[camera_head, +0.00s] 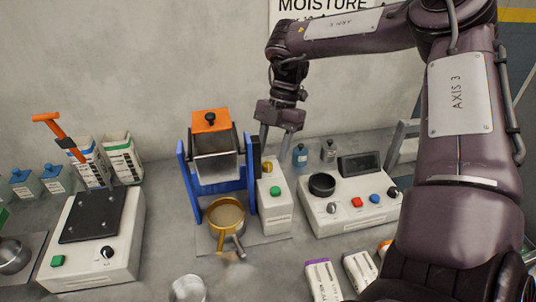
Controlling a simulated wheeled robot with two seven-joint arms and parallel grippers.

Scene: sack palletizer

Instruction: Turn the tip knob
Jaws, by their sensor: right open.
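The tip station has a blue frame (187,192) that carries a tilting grey hopper with an orange lid (210,121) and a black knob on top. A small brass-coloured knob (267,168) shows at the top of the white control box (273,212) on the station's right side. I cannot tell for sure that it is the tip knob. My right gripper (275,146) points down just above this knob. Its two fingers are apart with nothing seen between them. I cannot tell whether they touch the knob. My left gripper is not in view.
A brass pan (226,214) sits below the hopper. A white instrument (350,209) with a dark display stands right; a scale-like device (95,235) stands left. Small bottles (300,155) stand behind. A metal cup (188,289) and packets (322,279) lie in front.

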